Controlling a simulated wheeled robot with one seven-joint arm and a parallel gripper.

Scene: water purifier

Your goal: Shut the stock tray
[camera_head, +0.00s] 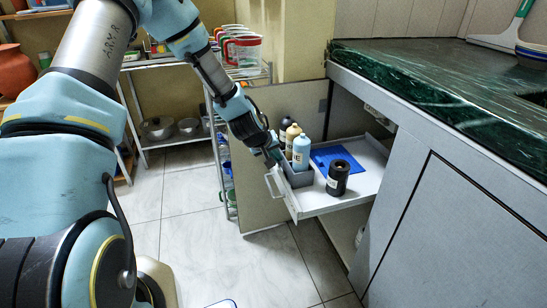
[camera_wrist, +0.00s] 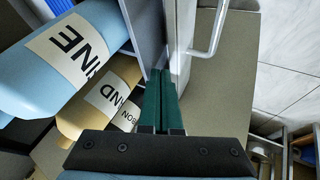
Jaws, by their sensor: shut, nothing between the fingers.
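The stock tray (camera_head: 372,168) is a light grey tray pulled out of the cabinet under the counter. It carries bottles, a blue mat and a dark jar. Its front panel with a wire handle (camera_head: 270,186) faces left; the handle also shows in the wrist view (camera_wrist: 212,35). My gripper (camera_head: 272,158) is at the tray's front end, near the far corner. In the wrist view, its green fingers (camera_wrist: 160,85) are together and empty, beside the inner side of the front panel (camera_wrist: 181,50). I cannot tell whether they touch it.
A light blue bottle (camera_head: 301,153) and other bottles stand in a grey bin (camera_head: 297,178) close to my gripper. The dark jar (camera_head: 338,178) and blue mat (camera_head: 337,157) lie farther in. An open cabinet door (camera_head: 262,205) stands behind the tray.

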